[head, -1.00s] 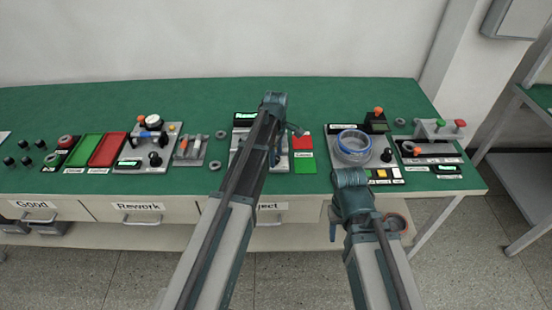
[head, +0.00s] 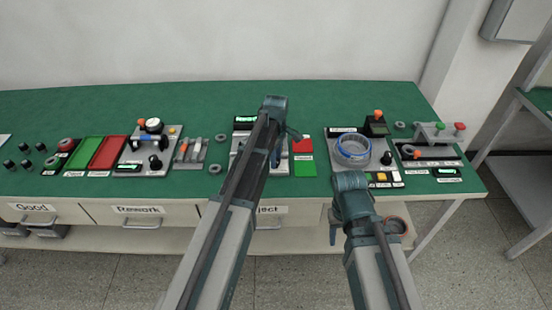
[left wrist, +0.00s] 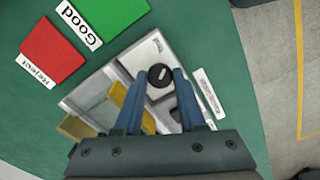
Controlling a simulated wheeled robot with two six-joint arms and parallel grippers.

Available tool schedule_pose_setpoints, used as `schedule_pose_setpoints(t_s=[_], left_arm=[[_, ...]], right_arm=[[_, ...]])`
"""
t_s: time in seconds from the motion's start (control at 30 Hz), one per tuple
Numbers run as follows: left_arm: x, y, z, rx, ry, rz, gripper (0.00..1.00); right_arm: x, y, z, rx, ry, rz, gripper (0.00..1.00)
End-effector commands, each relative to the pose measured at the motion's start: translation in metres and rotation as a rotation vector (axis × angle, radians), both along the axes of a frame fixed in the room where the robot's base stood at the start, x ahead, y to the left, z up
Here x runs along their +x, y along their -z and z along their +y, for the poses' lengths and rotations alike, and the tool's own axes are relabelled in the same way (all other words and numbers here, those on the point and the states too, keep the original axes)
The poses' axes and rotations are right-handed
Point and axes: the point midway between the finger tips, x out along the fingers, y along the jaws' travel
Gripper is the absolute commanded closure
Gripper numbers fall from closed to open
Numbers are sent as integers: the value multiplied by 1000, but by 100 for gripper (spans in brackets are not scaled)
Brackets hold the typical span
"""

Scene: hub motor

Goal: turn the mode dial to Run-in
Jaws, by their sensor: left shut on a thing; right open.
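The mode dial (left wrist: 160,74) is a round black knob with a white pointer mark, on a pale panel (left wrist: 137,57) in the left wrist view. My left gripper (left wrist: 162,80) has its two blue fingers on either side of the knob and is shut on it. In the head view my left forearm hides the dial and most of the middle station (head: 237,152). My right arm is folded at the table's front edge; a dark finger of its open gripper (head: 333,232) shows beside the forearm, apparently empty.
A green pad (left wrist: 108,14) and a red pad (left wrist: 53,51) lie near the panel. A lit green display (head: 245,119) stands behind my left arm. A station with a blue ring (head: 353,146) sits to the right. The back of the green table (head: 180,95) is clear.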

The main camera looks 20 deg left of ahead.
Motion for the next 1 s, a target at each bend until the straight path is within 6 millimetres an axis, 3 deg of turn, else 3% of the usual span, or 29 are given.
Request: schedule_pose_setpoints(t_s=[1.0], left_arm=[[0,0,0,0,929,0,100]], right_arm=[[0,0,0,0,0,0,50]])
